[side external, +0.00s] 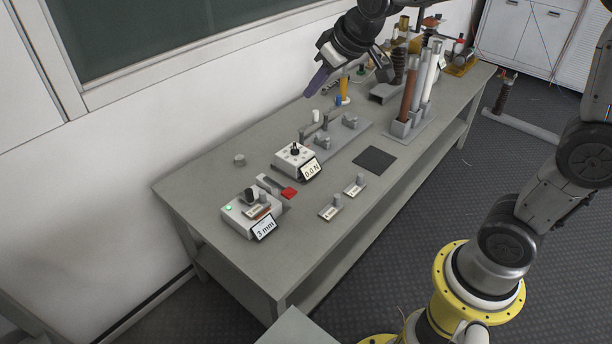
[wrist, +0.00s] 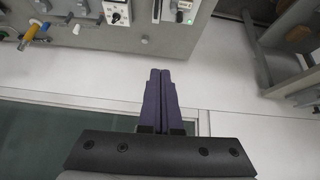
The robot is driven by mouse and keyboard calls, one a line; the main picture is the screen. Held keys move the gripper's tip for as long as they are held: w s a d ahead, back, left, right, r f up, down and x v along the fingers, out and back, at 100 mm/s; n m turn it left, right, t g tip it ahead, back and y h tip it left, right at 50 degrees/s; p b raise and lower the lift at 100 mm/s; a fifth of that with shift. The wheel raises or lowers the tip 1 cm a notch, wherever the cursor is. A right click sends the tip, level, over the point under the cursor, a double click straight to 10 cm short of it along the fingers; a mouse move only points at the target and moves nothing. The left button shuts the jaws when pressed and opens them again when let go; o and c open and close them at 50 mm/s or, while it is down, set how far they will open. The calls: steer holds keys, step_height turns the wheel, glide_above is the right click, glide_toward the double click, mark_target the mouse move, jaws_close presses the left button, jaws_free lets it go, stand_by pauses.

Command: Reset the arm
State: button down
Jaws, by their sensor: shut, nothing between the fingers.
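My gripper (side external: 312,88) is above the back part of the grey table (side external: 210,187), near the wall side. Its purple fingers are together and empty, pointing down and to the left in the side external view. In the wrist view the fingers (wrist: 160,75) are pressed side by side with nothing held. Below and beyond them show the wall and the table's edge.
A white device marked 3 mm (side external: 240,218) and a box reading 0.0 N (side external: 290,160) stand on the table. Small blocks (side external: 330,208) and a dark square pad (side external: 374,160) lie nearby. Tall brown and white cylinders (side external: 410,90) stand at the right.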

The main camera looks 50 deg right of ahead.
steer(key=s+a+r, duration=0.1)
steer(key=s+r, duration=0.1)
steer(key=s, duration=0.6)
steer(key=s+r, duration=0.2)
steer(key=s, duration=0.6)
steer(key=s+f+g, duration=0.1)
steer(key=s+f, duration=0.5)
steer(key=s, duration=0.3)
steer(key=shift+s+f, duration=0.15)
steer(key=shift+s, duration=0.05)
